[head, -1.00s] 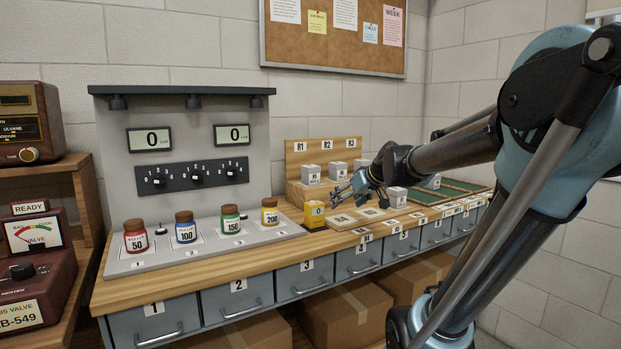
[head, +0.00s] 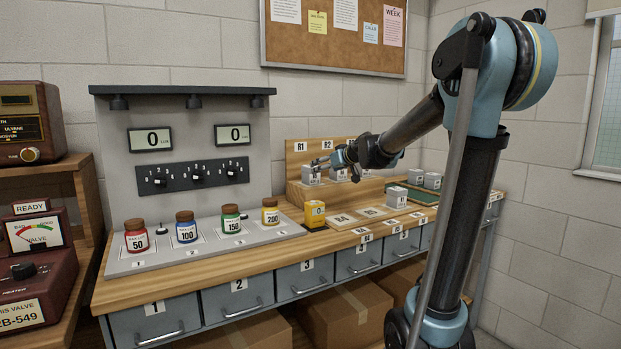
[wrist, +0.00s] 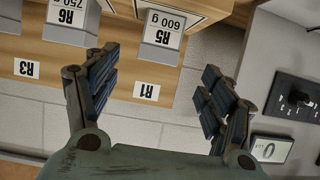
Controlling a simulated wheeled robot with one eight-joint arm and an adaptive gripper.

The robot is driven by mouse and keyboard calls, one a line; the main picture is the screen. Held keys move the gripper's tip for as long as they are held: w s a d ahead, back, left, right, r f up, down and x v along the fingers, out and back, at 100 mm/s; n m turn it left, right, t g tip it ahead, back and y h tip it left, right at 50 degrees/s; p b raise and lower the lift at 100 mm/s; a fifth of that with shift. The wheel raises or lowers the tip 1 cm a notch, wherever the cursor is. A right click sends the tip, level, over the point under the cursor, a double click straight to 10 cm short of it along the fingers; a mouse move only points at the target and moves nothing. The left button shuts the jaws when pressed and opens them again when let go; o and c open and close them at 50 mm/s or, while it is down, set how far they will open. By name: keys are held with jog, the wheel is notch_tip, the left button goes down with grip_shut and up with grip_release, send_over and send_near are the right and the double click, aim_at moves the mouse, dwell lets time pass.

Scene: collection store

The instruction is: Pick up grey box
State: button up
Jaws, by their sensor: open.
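Several grey boxes with white labels stand on the bench. One grey box (head: 310,174) is at the left end of the wooden stepped rack, below the R1 tag. In the wrist view this grey box (wrist: 160,36) shows upside down, labelled 600 g and R5. A second grey box (wrist: 68,25), labelled R6, stands to its left there. My gripper (head: 322,162) is at the left box in the head view. In the wrist view my gripper (wrist: 163,72) is open, with the R5 box beyond and between its spread fingers, apart from them.
Coloured jars, including a green one (head: 231,219), stand on the grey panel to the left. More grey boxes (head: 397,196) stand to the right. The rack's backboard (head: 296,161) rises behind the boxes.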

aim_at(311, 174)
jog(key=shift+x, duration=6.1)
jog(key=shift+f, duration=0.15)
jog(key=c, duration=1.7)
jog(key=shift+o, duration=0.2)
